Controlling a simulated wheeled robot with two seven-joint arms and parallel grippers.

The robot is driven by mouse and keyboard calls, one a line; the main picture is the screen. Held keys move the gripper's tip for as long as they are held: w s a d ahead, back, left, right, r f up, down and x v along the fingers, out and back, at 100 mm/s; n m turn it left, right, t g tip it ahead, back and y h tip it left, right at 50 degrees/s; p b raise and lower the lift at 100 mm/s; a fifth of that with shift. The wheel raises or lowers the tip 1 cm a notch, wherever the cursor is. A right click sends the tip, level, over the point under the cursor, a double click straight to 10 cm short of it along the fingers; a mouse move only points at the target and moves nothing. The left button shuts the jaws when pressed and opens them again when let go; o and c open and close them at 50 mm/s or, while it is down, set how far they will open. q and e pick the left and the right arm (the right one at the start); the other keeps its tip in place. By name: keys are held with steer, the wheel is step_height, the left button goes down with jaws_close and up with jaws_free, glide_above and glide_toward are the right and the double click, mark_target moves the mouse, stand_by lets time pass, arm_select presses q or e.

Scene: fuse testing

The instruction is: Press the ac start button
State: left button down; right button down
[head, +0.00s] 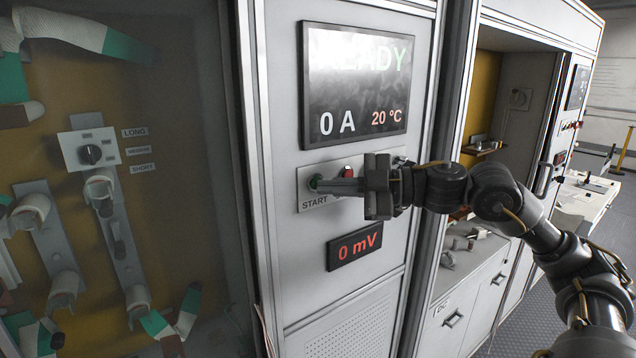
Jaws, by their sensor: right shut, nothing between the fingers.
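The green start button (316,182) sits on a light panel above the label START, on the front of the grey cabinet. My right gripper (330,186) comes in from the right, shut and empty. Its fingertips are at the start button and overlap its right side in the picture. I cannot tell whether they touch it or press it. A red knob or button (348,172) shows just above the fingers. My left gripper is not in view.
A screen (355,82) above reads READY, 0 A and 20 °C. A red display (354,246) below reads 0 mV. A glass-fronted compartment with a selector knob (91,153) is at left. An open bay and a drawer unit (455,318) stand at right.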

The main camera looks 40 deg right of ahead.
steer(key=shift+w+p, duration=0.2)
steer(key=shift+p, duration=0.1)
stand_by(0.5)
steer(key=s+b, duration=0.1)
steer(key=b, duration=0.1)
steer(key=shift+s+b, duration=0.3)
steer(key=shift+s, duration=0.05)
stand_by(0.3)
steer(key=s+b, duration=0.5)
steer(key=b, duration=0.1)
steer(key=shift+a, duration=0.1)
